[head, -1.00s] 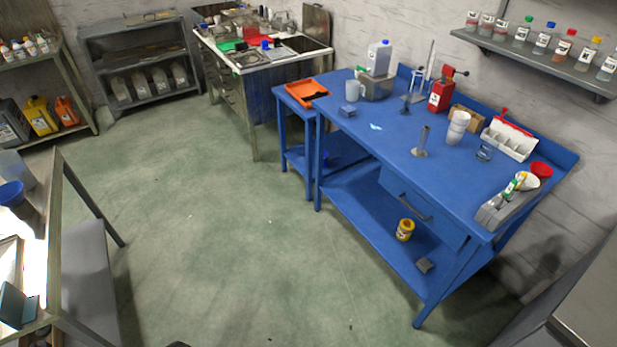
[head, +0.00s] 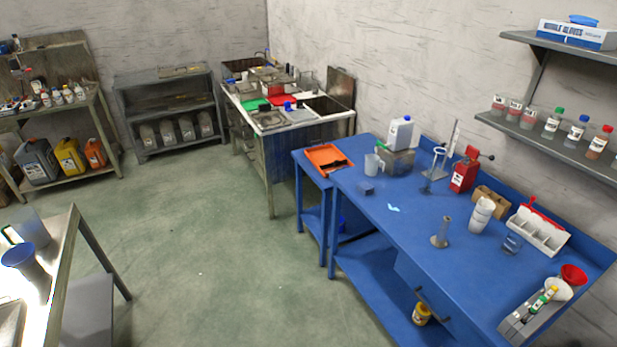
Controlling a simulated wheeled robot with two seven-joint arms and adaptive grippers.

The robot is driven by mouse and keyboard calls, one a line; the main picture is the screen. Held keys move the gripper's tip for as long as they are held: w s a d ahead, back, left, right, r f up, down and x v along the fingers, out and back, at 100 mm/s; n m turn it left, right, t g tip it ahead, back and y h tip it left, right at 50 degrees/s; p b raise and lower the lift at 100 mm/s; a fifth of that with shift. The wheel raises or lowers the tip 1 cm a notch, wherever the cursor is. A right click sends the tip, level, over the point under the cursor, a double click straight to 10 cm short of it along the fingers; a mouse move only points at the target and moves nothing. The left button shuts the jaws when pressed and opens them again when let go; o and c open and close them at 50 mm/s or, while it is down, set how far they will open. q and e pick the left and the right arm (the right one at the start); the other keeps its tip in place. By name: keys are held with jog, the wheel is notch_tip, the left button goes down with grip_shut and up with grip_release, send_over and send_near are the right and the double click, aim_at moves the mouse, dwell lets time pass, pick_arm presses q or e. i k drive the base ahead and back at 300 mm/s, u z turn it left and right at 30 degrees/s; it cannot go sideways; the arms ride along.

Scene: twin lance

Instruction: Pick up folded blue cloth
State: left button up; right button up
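I cannot pick out a folded blue cloth with certainty. A small dark blue block-like item (head: 366,188) lies on the near left part of the blue workbench (head: 375,240); it is too small to tell whether it is cloth. A flat light blue piece (head: 393,208) lies to its right on the same top, apart from it. A blue item (head: 583,20) sits on top of the glove box (head: 578,35) on the wall shelf. Neither of my grippers is in view.
The green floor (head: 200,260) between is open.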

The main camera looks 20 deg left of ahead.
aim_at(365, 188)
jog(key=u, duration=0.4)
jog(key=i, duration=1.6)
jog(key=z, duration=0.35)
